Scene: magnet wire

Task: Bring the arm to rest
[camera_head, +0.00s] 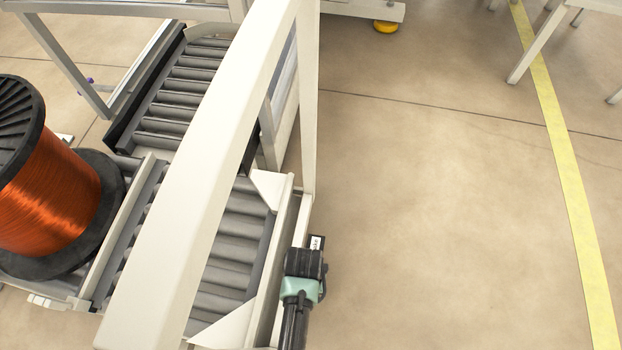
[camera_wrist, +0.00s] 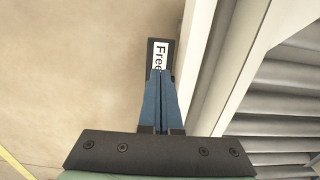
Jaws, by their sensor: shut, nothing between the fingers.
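My gripper (camera_head: 306,262) is beside the right outer side of the white conveyor frame in the head view, low in the picture. In the wrist view its two blue fingers (camera_wrist: 160,74) are closed together with nothing between them. A small black piece with a white label reading "Free" (camera_wrist: 159,54) sits just beyond the fingertips. The label also shows in the head view (camera_head: 317,242), just past the gripper. I cannot tell whether the fingertips touch it. The fingers themselves are not distinct in the head view.
A roller conveyor (camera_head: 238,240) lies left of my gripper, with a white beam (camera_head: 215,150) crossing above it. A large spool of orange wire (camera_head: 50,200) stands at the far left. Open floor (camera_head: 440,200) lies to the right, up to a yellow line (camera_head: 570,170).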

